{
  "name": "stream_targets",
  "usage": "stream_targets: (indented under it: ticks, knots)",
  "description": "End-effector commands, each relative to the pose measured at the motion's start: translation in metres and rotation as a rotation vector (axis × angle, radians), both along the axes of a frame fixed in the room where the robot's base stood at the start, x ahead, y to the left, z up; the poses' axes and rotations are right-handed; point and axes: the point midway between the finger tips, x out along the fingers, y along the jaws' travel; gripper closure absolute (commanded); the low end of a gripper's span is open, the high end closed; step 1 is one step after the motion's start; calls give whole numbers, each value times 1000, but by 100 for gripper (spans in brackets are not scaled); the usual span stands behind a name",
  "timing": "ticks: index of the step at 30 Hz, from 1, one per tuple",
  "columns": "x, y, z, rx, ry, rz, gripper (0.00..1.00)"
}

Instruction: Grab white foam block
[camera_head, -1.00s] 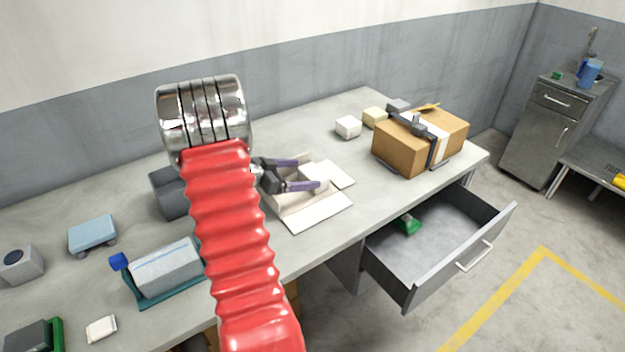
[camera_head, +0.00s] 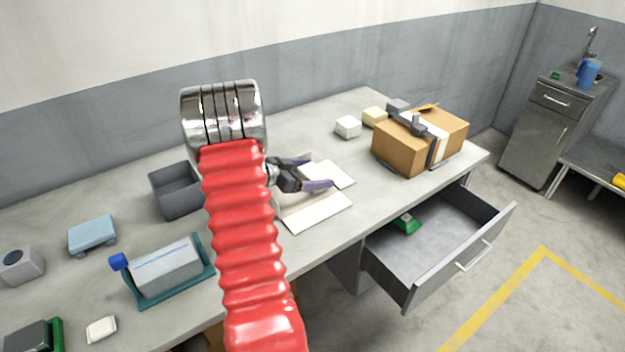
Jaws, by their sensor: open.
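A small white block (camera_head: 348,127) sits on the grey workbench near its back edge, left of a cream-yellow block (camera_head: 374,117). My gripper (camera_head: 318,173) is open, its two purple-tipped fingers spread apart and pointing right. It is over the open white carton (camera_head: 312,212), in front of and to the left of the white block, and apart from it. I see nothing held between the fingers. My red arm hides part of the bench and the carton's left side.
A taped brown cardboard box (camera_head: 395,146) stands right of the blocks. A dark grey bin (camera_head: 172,196) is left of my arm. A drawer (camera_head: 440,262) is pulled out at the bench front, with a green item inside. Bench around the white block's front is clear.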

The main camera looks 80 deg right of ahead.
Motion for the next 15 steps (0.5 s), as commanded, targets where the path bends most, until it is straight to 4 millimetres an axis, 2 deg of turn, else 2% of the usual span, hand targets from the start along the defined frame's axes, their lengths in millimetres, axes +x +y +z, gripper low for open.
stream_targets:
  ticks: [5, 15]
  knots:
    - [0, 0, 0, 0, 0, 0, 12]
    - [1, 0, 0, 0, 0, 1, 36]
